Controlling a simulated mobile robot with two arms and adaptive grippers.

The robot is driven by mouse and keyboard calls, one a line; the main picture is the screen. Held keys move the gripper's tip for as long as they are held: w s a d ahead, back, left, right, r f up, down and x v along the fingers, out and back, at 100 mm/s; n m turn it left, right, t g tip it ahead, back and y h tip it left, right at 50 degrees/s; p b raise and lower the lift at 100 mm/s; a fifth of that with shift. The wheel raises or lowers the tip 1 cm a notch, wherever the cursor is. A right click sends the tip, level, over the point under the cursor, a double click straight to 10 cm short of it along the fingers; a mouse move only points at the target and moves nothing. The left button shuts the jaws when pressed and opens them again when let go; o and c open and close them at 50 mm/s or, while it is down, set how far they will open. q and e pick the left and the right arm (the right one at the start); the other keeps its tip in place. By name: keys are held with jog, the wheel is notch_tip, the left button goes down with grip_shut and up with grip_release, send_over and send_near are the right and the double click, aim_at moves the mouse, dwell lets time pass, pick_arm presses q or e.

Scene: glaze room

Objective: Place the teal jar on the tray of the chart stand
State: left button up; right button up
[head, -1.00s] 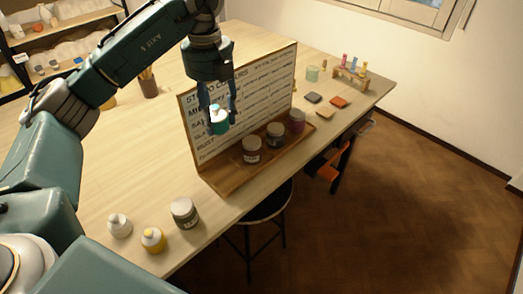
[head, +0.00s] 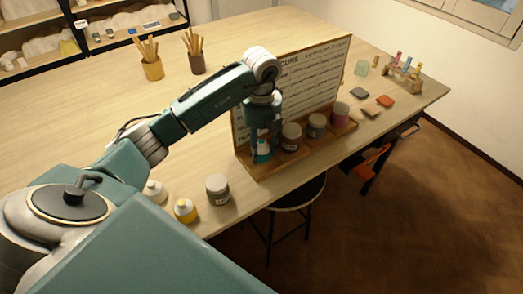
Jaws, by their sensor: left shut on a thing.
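The chart stand (head: 317,72) is on the table, with a wooden tray (head: 270,168) along its front foot. My left gripper (head: 263,143) points down over the left end of the tray, shut on the teal jar (head: 262,153). The teal jar is upright, low over or on the tray; I cannot tell whether it touches. It is left of a brown jar (head: 291,138). Two more jars, a dark one (head: 316,125) and a purple one (head: 340,114), stand on the tray to the right. My right gripper is not in view.
A grey-lidded jar (head: 217,189), a yellow bottle (head: 185,211) and a white bottle (head: 154,193) stand near the table's front edge. Coloured tiles (head: 386,101) and a rack of tubes (head: 403,74) lie to the right. A stool (head: 299,194) is below the edge.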

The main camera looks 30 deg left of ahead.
pick_arm(q)
notch_tip(320, 180, down, 2)
jog(key=shift+f, duration=0.1)
jog(key=shift+f, duration=0.1)
jog(key=o, duration=1.4)
